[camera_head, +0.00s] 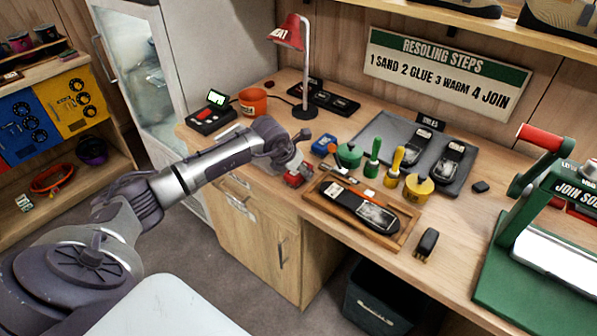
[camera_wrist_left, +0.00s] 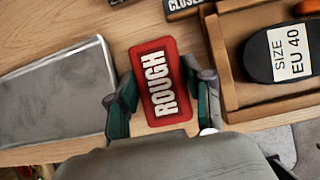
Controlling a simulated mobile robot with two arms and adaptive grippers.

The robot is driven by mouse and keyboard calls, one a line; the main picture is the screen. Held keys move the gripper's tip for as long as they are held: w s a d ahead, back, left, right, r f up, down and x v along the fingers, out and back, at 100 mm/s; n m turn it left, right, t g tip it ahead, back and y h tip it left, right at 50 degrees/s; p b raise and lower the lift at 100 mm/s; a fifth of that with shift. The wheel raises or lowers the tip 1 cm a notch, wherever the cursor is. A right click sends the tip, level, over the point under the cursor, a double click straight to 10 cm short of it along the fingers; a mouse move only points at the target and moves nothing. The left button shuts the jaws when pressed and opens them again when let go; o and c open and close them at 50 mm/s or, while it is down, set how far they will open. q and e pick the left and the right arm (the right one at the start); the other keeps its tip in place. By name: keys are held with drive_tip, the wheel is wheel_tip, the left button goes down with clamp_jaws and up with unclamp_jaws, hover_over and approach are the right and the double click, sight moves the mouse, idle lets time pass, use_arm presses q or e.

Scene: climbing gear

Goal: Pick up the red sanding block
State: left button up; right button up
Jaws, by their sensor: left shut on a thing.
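The red sanding block (camera_wrist_left: 160,82), with a white "ROUGH" label, sits between the fingers of my left gripper (camera_wrist_left: 163,92) in the left wrist view. The fingers press on its two long sides. In the head view a bit of the red block (camera_head: 296,179) shows under my left gripper (camera_head: 297,165), by the counter's front edge, left of the wooden tray. I cannot tell whether the block touches the counter or is just above it. My right gripper is not in view.
A wooden tray (camera_head: 312,196) holding a dark sole labelled "SIZE EU 40" is close on the right. A blue block (camera_head: 323,144) and a green pot (camera_head: 348,155) stand behind. A flat grey piece (camera_wrist_left: 55,97) lies left of the block. A green press (camera_head: 500,270) is at far right.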

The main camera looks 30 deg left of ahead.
use_arm(q)
drive_tip(key=shift+r, duration=0.15)
drive_tip(key=r, duration=0.1)
drive_tip(key=r+b, duration=0.2)
drive_tip(key=r, duration=0.1)
drive_tip(key=shift+w+d, duration=0.1)
drive_tip(key=shift+d, duration=0.2)
drive_tip(key=d+r+b, duration=0.2)
drive_tip(key=d+r, duration=0.4)
drive_tip(key=d, duration=0.5)
drive_tip(key=shift+w+r, duration=0.4)
drive_tip(key=shift+w, duration=0.05)
